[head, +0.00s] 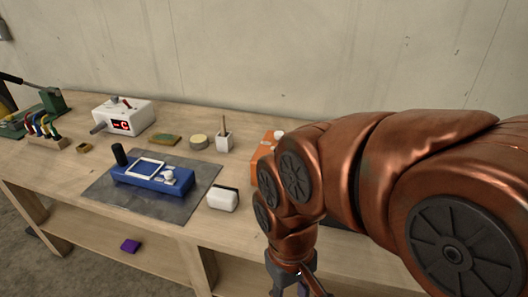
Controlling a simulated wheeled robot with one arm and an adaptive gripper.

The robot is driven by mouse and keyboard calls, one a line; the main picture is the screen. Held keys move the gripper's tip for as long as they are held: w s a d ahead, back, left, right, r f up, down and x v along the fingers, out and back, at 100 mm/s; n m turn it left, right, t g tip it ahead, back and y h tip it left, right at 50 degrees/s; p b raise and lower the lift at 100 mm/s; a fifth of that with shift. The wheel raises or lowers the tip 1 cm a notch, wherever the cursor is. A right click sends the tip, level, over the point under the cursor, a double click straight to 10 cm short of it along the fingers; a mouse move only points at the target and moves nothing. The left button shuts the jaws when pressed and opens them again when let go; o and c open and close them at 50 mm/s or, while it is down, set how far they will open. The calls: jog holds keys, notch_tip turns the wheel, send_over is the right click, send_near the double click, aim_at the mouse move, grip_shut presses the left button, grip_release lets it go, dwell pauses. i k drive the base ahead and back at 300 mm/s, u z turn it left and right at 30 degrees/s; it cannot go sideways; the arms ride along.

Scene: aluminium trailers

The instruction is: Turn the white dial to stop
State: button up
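A blue device (150,182) lies on a dark grey mat (105,190) on the workbench. It has a white square frame on top, a black upright handle at its left end and a small white dial (169,176) near its right end. The dial's pointer or marks are too small to read. A second white knob (280,134) shows at an orange box (264,147), partly hidden behind my arm. My gripper (297,287) hangs low at the bottom edge, right of the blue device and apart from it. Its fingers are cut off by the frame.
A white box (124,117) with a red display stands at the back left. A white block (223,199) with a dark top sits right of the mat. A brush cup (224,141), a round tin (198,141) and a sponge (164,139) stand behind. A purple item (130,245) lies on the lower shelf.

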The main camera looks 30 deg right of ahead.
aim_at(278, 134)
jog(key=u, duration=0.45)
jog(key=k, duration=0.5)
jog(key=z, duration=1.1)
jog(key=i, duration=0.45)
jog(key=u, duration=0.65)
jog(key=k, duration=0.55)
jog(key=u, duration=1.25)
jog(key=i, duration=1.05)
jog(key=z, duration=0.75)
jog(key=i, duration=0.6)
jog(key=z, duration=0.7)
